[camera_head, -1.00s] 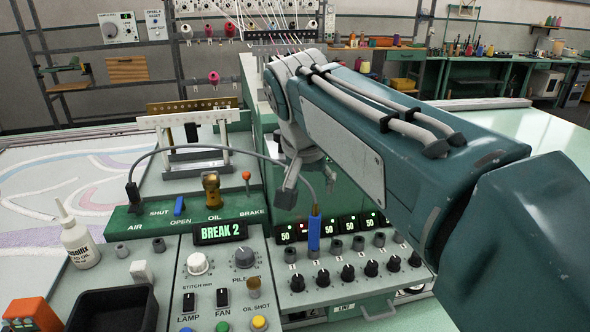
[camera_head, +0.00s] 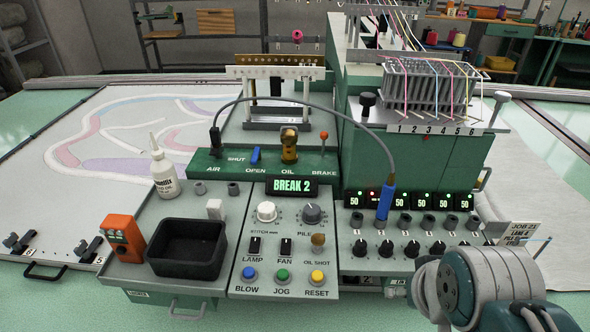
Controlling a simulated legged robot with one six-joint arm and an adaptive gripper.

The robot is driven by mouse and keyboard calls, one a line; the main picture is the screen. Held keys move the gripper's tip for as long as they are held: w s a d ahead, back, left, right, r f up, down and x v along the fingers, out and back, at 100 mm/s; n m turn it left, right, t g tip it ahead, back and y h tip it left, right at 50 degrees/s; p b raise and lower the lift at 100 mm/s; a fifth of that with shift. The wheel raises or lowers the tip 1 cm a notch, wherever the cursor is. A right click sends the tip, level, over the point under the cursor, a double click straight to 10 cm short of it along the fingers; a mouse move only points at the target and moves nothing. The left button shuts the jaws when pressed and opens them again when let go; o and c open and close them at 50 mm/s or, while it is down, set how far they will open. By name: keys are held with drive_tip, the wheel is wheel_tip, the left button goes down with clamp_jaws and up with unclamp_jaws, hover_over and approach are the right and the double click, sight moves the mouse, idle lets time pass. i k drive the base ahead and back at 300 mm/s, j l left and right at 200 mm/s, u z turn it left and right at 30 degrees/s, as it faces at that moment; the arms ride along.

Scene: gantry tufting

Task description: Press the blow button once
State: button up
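The blow button (camera_head: 249,273) is a round blue button at the lower left of the control panel (camera_head: 237,240), above the printed word BLOW. It stands clear, with nothing on or over it. A green JOG button (camera_head: 282,275) and a yellow RESET button (camera_head: 317,277) sit to its right in the same row. The display (camera_head: 291,187) above reads BREAK 2. The grey end joints of my arm show at the bottom right, well to the right of the buttons. My gripper's fingers are out of the picture, so their opening is hidden.
LAMP (camera_head: 254,246) and FAN (camera_head: 286,247) switches sit just above the buttons. A black tray (camera_head: 187,247), an orange device (camera_head: 125,238) and a white bottle (camera_head: 164,172) stand to the left. A cable (camera_head: 312,106) arches over the panel to a blue plug (camera_head: 384,204).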

sight(248, 272)
drive_tip(key=j+u, duration=0.1)
drive_tip(key=u, duration=0.25)
drive_tip(key=j+u, duration=0.1)
drive_tip(key=u, duration=0.2)
drive_tip(key=j+u, duration=0.15)
drive_tip(key=u, duration=0.2)
